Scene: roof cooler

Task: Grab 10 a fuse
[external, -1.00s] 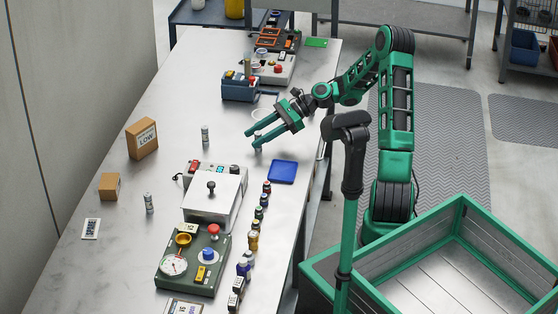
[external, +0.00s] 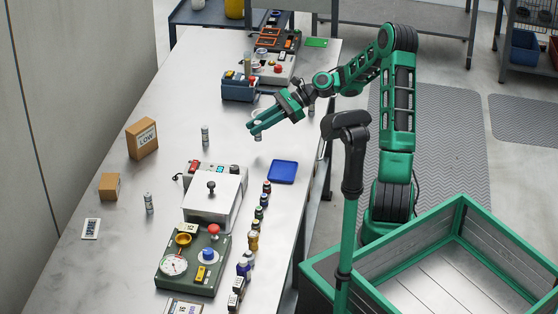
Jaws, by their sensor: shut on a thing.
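My gripper (external: 253,129) is above the bench, left of and behind the blue tray. It is shut on a small pale cylinder, a fuse (external: 257,137), which shows just below the fingertips. The fingers hide most of it, and I cannot read its rating. Another pale grey cylindrical fuse (external: 205,135) stands upright on the bench to the left of my gripper. A third similar fuse (external: 149,204) stands nearer the front left. Their markings are too small to read.
A blue tray (external: 283,172) lies near the bench's right edge. A white-lidded device (external: 212,194) and a green panel with a gauge (external: 193,262) stand in front. Small bottles line their right side. Cardboard boxes (external: 142,139) stand left. A blue-grey caddy (external: 240,88) stands behind.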

